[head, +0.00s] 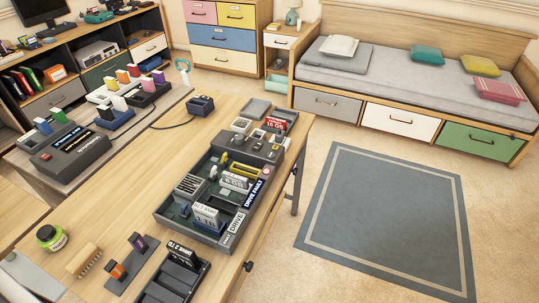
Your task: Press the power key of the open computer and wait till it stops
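The open computer (157,213) is a dark grey case lying flat on the wooden table. Its lid is off and upright cards and modules stand in its slots, among them a white one marked 1 TB (207,215) and one marked 8 GB (235,180). A lit display on its right edge reads DRIVE FAULT (257,187). Its far end carries a grey panel with small round knobs or keys (257,147). I cannot tell which of them is the power key. Neither of my grippers shows in the head view.
A drive rack (180,275) with a 2 TB module stands in front. Beside it are a small holder (125,265), a brush (83,260) and a green jar (51,238). A 16 GB red module (277,123) lies in trays behind. The table (135,195) is bare left of the computer.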

